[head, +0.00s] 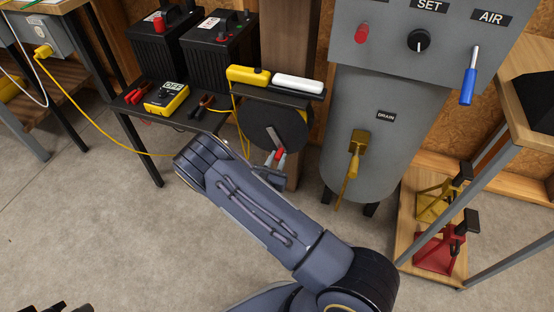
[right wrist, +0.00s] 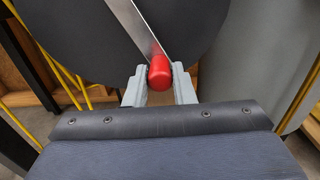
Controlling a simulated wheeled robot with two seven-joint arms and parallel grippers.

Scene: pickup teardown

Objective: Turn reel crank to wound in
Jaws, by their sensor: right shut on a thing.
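The cord reel (head: 272,122) is a round black disc below a small shelf, with yellow cord beside it. In the right wrist view its dark face (right wrist: 75,40) fills the top. A flat silver crank arm (right wrist: 138,28) runs from the upper left down to a red crank handle (right wrist: 159,73). The handle also shows in the head view (head: 280,153), low on the disc. My right gripper (right wrist: 159,88) is shut on the red handle, one grey finger on each side.
A grey tank (head: 352,110) with a yellow drain valve (head: 357,145) stands close right of the reel. A shelf with a yellow multimeter (head: 166,97) and black batteries (head: 216,45) is to the left. Yellow cord (head: 100,135) hangs leftward. The concrete floor is open at left.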

